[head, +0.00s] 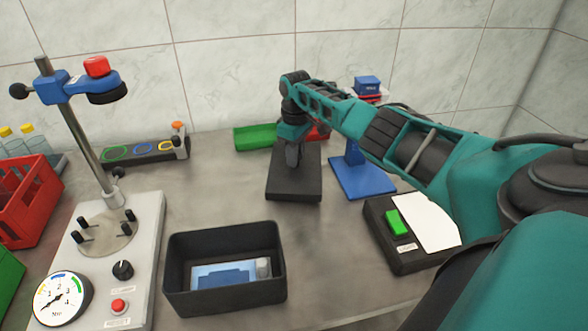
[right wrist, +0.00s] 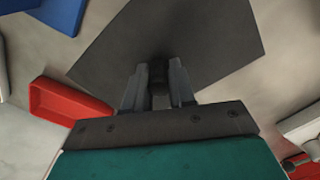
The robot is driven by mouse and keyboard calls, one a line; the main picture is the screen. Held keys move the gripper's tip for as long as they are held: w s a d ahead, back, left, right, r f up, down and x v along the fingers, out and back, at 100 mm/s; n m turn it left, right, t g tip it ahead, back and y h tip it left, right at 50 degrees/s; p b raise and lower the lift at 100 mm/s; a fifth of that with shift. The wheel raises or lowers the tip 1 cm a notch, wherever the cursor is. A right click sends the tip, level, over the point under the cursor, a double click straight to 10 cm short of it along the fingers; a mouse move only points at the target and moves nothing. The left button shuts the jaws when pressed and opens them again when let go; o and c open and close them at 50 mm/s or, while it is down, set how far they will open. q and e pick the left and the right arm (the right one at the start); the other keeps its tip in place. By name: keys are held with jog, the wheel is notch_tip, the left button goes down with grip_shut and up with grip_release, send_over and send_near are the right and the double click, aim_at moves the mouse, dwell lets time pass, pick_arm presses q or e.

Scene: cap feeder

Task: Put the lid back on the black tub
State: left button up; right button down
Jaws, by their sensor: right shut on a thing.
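The black tub (head: 228,304) stands open at the front middle of the table in the head view. Inside it lie a blue and white flat thing and a small grey cylinder. The black square lid (head: 294,190) is behind the tub and a little to the right, apart from it and about level. My right gripper (head: 294,158) points down over the lid and is shut on its knob. The right wrist view shows the two fingers (right wrist: 158,88) around the dark knob, with the lid (right wrist: 205,40) beyond. I cannot tell whether the lid touches the table. My left gripper is out of view.
A grey stand with a gauge (head: 62,299) and post is left of the tub. A blue stand (head: 362,178) and a black box with a green button (head: 397,222) are to the right. Green (head: 255,138) and red trays lie behind. Bare table separates tub and lid.

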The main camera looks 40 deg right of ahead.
jog(key=shift+r+p, duration=1.3)
jog(key=shift+r, duration=0.4)
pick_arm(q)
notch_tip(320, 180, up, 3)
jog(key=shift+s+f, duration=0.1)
